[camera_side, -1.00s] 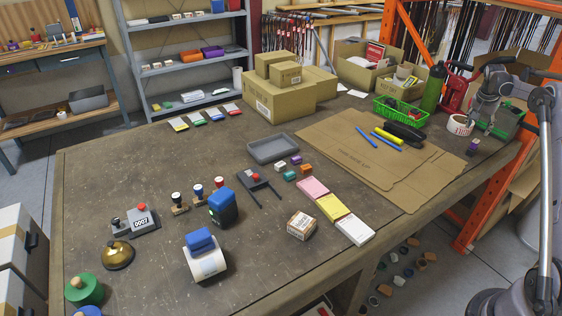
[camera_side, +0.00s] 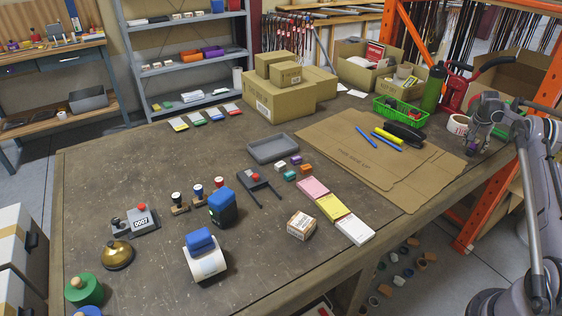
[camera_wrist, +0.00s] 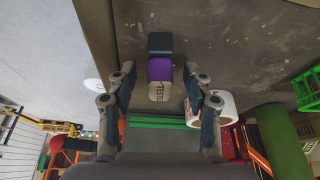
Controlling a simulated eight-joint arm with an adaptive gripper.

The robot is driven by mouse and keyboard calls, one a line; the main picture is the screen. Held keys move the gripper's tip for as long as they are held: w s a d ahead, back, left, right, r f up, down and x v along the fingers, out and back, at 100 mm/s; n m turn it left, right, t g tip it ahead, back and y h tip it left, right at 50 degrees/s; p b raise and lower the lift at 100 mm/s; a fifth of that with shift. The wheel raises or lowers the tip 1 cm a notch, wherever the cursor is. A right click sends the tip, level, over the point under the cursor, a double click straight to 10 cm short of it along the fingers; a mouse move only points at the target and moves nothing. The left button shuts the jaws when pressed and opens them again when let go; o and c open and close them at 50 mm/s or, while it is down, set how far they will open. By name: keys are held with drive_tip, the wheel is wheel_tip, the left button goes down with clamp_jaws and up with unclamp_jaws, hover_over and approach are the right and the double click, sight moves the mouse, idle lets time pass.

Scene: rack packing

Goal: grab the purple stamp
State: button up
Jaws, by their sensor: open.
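The purple stamp (camera_wrist: 160,70) is in the wrist view, with a black end at the top, a purple middle and a pale, lettered end nearest me. My gripper (camera_wrist: 159,82) is open, its two fingers on either side of the stamp's lower part with a visible gap on each side. Nothing is held. In the side view my gripper (camera_side: 474,142) is low over the table's right end, and it mostly hides the stamp there.
A white tape roll (camera_wrist: 222,106) stands close right of my right finger; a green bottle (camera_wrist: 281,140) is beyond. In the side view, a cardboard sheet (camera_side: 350,155) lies left of my gripper, and a green basket (camera_side: 400,112) and red jack (camera_side: 455,92) stand behind.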

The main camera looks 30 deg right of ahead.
drive_tip(key=shift+d+f, duration=0.1)
drive_tip(key=shift+f, duration=0.1)
drive_tip(key=shift+c, duration=0.3)
clamp_jaws()
drive_tip(key=shift+r, duration=0.1)
